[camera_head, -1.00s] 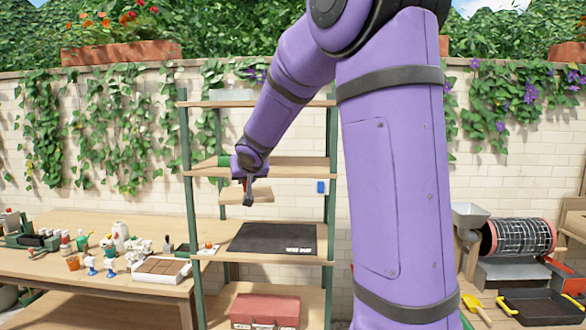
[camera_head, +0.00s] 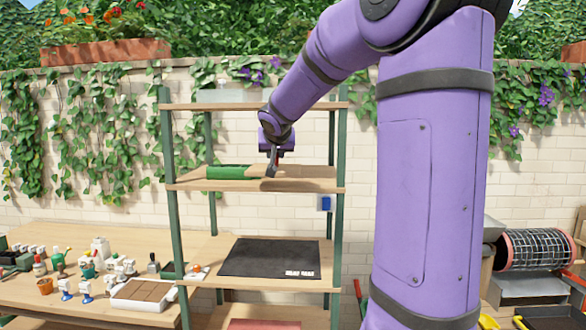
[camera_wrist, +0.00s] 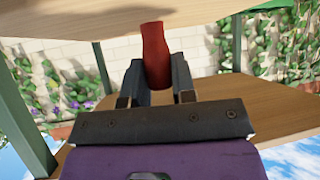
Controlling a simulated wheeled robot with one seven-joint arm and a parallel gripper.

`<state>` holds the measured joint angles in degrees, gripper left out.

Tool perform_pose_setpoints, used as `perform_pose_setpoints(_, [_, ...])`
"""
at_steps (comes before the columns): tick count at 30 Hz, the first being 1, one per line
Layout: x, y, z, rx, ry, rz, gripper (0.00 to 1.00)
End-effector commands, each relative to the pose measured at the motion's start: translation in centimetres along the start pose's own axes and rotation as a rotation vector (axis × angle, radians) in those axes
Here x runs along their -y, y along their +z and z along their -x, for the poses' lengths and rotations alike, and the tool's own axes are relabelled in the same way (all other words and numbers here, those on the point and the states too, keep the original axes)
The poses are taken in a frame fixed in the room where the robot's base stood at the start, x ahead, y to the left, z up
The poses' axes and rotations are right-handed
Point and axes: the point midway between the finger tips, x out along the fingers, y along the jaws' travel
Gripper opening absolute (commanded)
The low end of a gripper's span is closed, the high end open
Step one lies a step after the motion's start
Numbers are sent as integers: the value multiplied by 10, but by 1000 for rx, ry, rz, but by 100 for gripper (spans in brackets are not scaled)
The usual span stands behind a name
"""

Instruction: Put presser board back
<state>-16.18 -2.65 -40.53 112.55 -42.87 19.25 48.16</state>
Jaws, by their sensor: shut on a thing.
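My gripper (camera_head: 271,168) is at the upper-middle shelf of the green-posted rack, near the middle of its width. In the wrist view, my gripper (camera_wrist: 158,82) is shut on the red handle (camera_wrist: 155,48) of the presser board. The pale wooden presser board (camera_head: 258,171) is hard to separate from the similar shelf wood in the head view. It appears low at the shelf, right of a green item; I cannot tell whether it rests on it. Wood fills the wrist view's top edge.
A green item (camera_head: 229,172) lies on the same shelf (camera_head: 315,182), to the left. The shelf's right side looks clear. A dark mat (camera_head: 268,258) lies on the shelf below. A top shelf (camera_head: 300,105) is above my gripper. Rack posts (camera_head: 174,215) stand at the sides.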

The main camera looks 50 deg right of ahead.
Motion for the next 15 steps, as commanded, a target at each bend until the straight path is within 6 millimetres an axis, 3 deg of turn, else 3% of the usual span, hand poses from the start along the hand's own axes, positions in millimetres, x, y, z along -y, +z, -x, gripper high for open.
perform_pose_setpoints(15, [-32, -26, -47, -3, 5, -4, 0])
